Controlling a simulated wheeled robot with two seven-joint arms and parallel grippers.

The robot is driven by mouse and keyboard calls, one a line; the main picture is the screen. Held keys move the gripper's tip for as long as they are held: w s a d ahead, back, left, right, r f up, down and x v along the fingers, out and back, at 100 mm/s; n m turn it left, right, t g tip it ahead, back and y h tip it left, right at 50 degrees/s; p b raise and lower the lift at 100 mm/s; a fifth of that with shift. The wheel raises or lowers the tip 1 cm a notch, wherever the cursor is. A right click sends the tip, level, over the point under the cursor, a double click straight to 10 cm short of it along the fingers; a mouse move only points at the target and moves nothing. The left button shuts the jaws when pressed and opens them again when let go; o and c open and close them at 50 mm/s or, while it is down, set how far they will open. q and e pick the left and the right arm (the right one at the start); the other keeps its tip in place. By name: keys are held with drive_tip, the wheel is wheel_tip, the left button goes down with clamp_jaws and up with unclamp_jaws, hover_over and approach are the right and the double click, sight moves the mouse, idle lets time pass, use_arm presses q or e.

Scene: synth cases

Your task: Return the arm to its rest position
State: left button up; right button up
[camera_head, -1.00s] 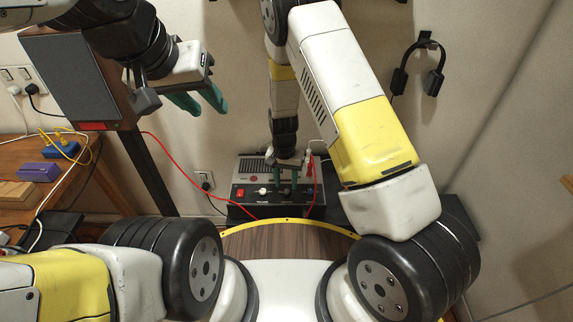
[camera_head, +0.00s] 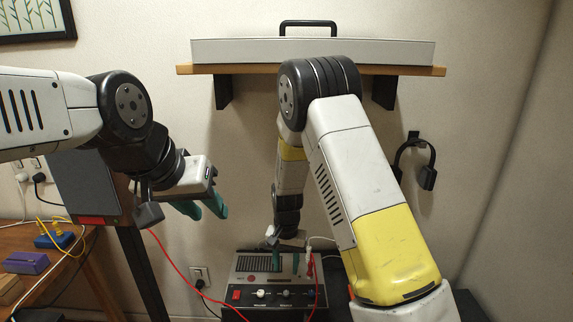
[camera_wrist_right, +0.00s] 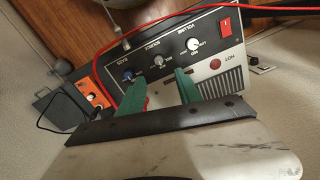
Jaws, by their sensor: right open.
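My right gripper (camera_head: 286,264) reaches down over a grey and black control box (camera_head: 246,265) in the head view. Its two green fingers are apart, with no object seen held between them. In the right wrist view the fingertips (camera_wrist_right: 164,76) are close to the knobs on the box's black panel (camera_wrist_right: 210,62); I cannot tell whether they touch it. My left gripper (camera_head: 201,209) hangs at the left of the head view, in front of the wall. Its green fingers are apart and empty.
A red cable (camera_head: 176,266) runs to the box. An orange box (camera_wrist_right: 92,92) lies beside it in the wrist view. A dark panel on a post (camera_head: 85,190) and a wooden table (camera_head: 75,268) are left.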

drive_tip(key=s+d+r+n+t+y, duration=0.1)
drive_tip(key=s+d+r, duration=0.2)
drive_tip(key=r, duration=0.9)
drive_tip(key=s+d+r+t+y, duration=0.15)
drive_tip(key=d+r, duration=0.25)
drive_tip(key=r, duration=0.7)
drive_tip(key=s+d+r+t, duration=0.1)
drive_tip(key=s+d+r, duration=0.1)
drive_tip(key=s, duration=0.3)
drive_tip(key=s+d+r+n+t, duration=0.1)
drive_tip(key=s+d+r, duration=0.2)
drive_tip(key=s+r, duration=0.2)
drive_tip(key=s+d+r+n+t, duration=0.1)
drive_tip(key=s+d+r, duration=0.1)
drive_tip(key=s+r, duration=0.2)
drive_tip(key=shift+s+d, duration=0.25)
drive_tip(key=shift+s, duration=0.65)
drive_tip(key=shift+r+t+h, duration=0.1)
drive_tip(key=shift+t+h, duration=0.15)
